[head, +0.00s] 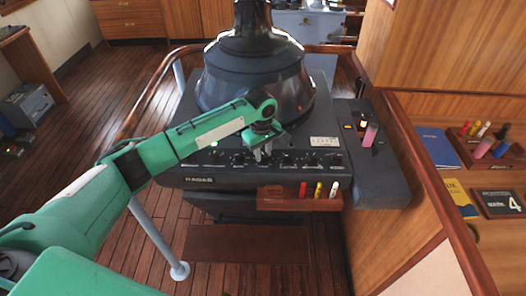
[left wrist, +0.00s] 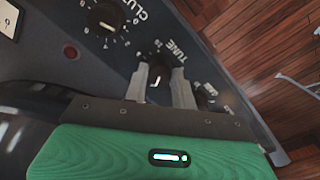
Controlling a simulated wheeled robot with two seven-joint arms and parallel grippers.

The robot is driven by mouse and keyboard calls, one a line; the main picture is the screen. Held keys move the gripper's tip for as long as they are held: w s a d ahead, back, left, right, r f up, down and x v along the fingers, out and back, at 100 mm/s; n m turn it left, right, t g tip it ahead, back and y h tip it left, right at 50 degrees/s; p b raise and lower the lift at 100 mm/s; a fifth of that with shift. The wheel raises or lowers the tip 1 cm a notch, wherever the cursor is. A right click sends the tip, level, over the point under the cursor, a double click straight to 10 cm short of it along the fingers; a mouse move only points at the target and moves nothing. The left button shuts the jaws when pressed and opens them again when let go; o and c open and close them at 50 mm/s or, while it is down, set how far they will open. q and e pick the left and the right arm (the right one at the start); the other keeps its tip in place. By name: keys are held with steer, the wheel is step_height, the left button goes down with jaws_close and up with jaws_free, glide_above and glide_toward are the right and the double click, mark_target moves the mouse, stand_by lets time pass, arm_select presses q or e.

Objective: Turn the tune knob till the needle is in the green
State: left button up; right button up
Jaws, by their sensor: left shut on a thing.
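The tune knob (left wrist: 157,78) is a dark round knob with the word TUNE beside it in the left wrist view. My left gripper (left wrist: 166,82) has its two grey fingers on either side of the knob and is shut on it. In the head view my left gripper (head: 262,154) reaches down to the middle of the knob row on the radar console (head: 200,182), and it hides the tune knob. A small pale panel (head: 324,142) sits at the right of the console; no needle or green band can be made out. My right gripper is not in view.
The clutter knob (left wrist: 106,18) is close to the tune knob. A dark radar hood (head: 255,75) rises behind my gripper. A brown holder (head: 285,200) with several markers hangs on the console front. A side panel with a pink-handled lever (head: 370,134) stands at the right.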

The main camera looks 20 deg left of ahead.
arm_select(q)
steer(key=shift+r+m+p, duration=0.15)
steer(key=shift+m+p, duration=0.65)
steer(key=shift+p, duration=0.15)
steer(key=shift+m+p, duration=1.05)
steer(key=shift+m, duration=0.15)
steer(key=m+p, duration=0.2)
steer(key=m, duration=0.1)
steer(key=shift+w+m+p, duration=0.1)
steer(key=shift+m+p, duration=0.45)
steer(key=shift+m, duration=1.15)
steer(key=o, duration=1)
